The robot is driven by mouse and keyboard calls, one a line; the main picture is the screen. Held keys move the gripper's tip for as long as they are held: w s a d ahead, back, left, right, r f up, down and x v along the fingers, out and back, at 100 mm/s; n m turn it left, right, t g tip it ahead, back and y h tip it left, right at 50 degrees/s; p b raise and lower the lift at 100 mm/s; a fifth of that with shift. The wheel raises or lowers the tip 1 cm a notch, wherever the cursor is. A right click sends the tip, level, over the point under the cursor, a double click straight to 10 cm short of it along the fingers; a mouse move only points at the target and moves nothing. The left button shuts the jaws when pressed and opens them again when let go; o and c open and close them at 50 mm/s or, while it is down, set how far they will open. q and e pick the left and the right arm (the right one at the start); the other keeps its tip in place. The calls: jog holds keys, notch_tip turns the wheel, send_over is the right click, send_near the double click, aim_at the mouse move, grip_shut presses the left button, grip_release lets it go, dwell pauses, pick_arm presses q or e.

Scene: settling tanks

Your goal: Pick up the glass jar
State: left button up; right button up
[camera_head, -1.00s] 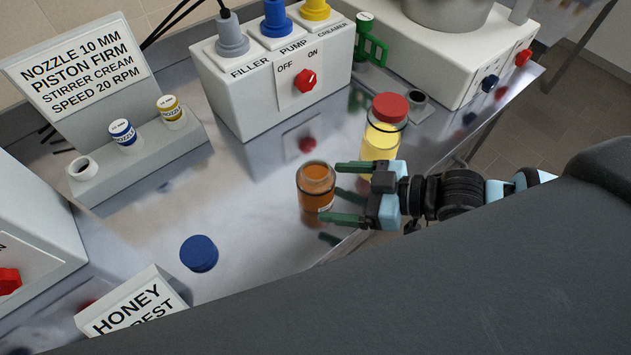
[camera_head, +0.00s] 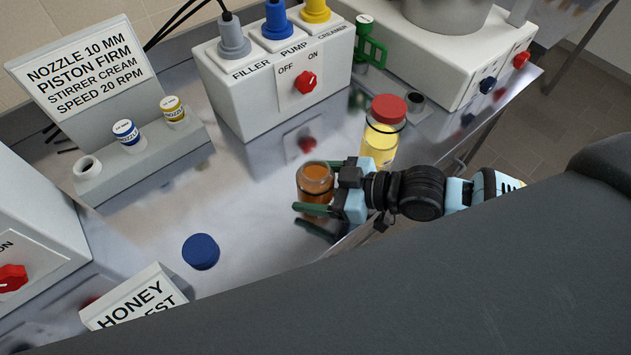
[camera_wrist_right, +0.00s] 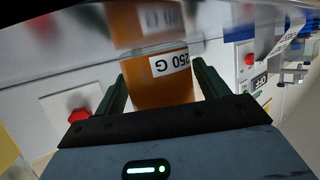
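The glass jar (camera_head: 316,179) is filled with an amber-brown substance and stands lidless and upright on the steel table. In the right wrist view the jar (camera_wrist_right: 158,82) sits between the two fingers, with an upside-down "250 G" label on it. My right gripper (camera_head: 322,190) reaches in from the right with its green fingers on either side of the jar. The right gripper (camera_wrist_right: 162,85) looks open, its fingers close beside the glass; any contact is unclear. In the head view the far finger is mostly hidden behind the jar. My left gripper is not in view.
A red-lidded jar with yellow contents (camera_head: 382,135) stands just behind my right gripper. A blue lid (camera_head: 201,251) lies to the front left, near a honey sign (camera_head: 130,300). A pump switch box (camera_head: 275,85) and a nozzle rack (camera_head: 150,155) stand behind. The table between is clear.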

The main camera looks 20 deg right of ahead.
aim_at(328, 179)
jog(key=c, duration=0.9)
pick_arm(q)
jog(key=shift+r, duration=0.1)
pick_arm(e)
jog(key=shift+r, duration=0.1)
jog(key=shift+c, duration=0.6)
jog(key=shift+r, duration=0.15)
jog(key=shift+r, duration=0.35)
jog(key=r, duration=0.2)
jog(key=shift+s+r, duration=0.3)
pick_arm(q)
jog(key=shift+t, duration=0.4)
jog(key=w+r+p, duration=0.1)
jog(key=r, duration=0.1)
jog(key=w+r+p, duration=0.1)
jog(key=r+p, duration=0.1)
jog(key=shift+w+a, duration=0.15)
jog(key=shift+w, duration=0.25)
pick_arm(e)
jog(key=s+r, duration=0.1)
jog(key=s, duration=1.4)
jog(key=shift+s+a+r, duration=0.2)
jog(key=shift+a, duration=0.05)
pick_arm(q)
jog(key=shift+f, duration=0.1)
